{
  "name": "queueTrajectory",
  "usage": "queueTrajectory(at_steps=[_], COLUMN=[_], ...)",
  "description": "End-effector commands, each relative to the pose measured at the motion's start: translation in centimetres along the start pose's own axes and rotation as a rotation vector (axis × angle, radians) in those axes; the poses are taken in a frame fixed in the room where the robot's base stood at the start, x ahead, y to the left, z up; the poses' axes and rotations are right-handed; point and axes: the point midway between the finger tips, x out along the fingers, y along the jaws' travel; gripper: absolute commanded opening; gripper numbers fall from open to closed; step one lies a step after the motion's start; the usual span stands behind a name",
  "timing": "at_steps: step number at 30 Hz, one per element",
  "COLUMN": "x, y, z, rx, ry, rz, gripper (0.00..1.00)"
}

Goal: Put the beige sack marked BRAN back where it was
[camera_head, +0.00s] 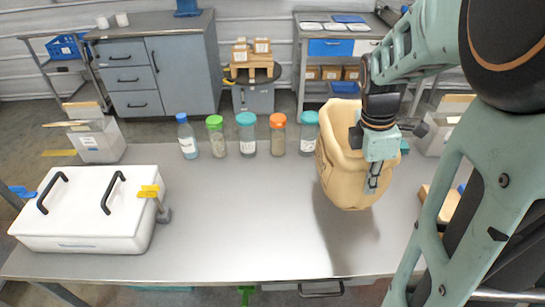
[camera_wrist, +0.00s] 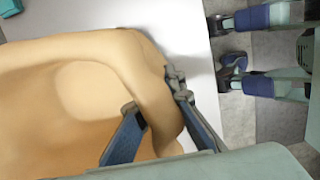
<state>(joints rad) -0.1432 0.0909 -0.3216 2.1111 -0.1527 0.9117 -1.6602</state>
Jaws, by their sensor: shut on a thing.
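The beige sack (camera_head: 345,165) hangs from my gripper (camera_head: 374,180) over the right part of the grey table. Its mouth is open at the top, and a shadow falls on the table beneath it, so it appears lifted clear. Its marking is mostly turned away and not readable. In the wrist view the sack (camera_wrist: 75,85) fills the left side, and my gripper (camera_wrist: 155,110) has its two blue-grey fingers on either side of the sack's rim, shut on it. The inside of the sack looks smooth and pale.
Several capped bottles (camera_head: 247,135) stand in a row along the table's (camera_head: 240,220) far edge, close to the sack's left. A white lidded box (camera_head: 90,210) with black handles stands at the left. The table's middle is clear. Small wooden pieces (camera_head: 440,203) lie at the right.

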Motion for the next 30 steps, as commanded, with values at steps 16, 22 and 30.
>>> queueTrajectory(at_steps=[16, 22, 30], x=[2.7, 5.9, 7.6], y=[0.6, 0.7, 0.9], z=[-10.2, -13.3, -15.1], rx=[-0.008, -0.003, -0.002], ry=[-0.001, -0.001, -0.002], rz=[-0.002, -0.002, -0.002], gripper=[0.0, 0.0, 0.0])
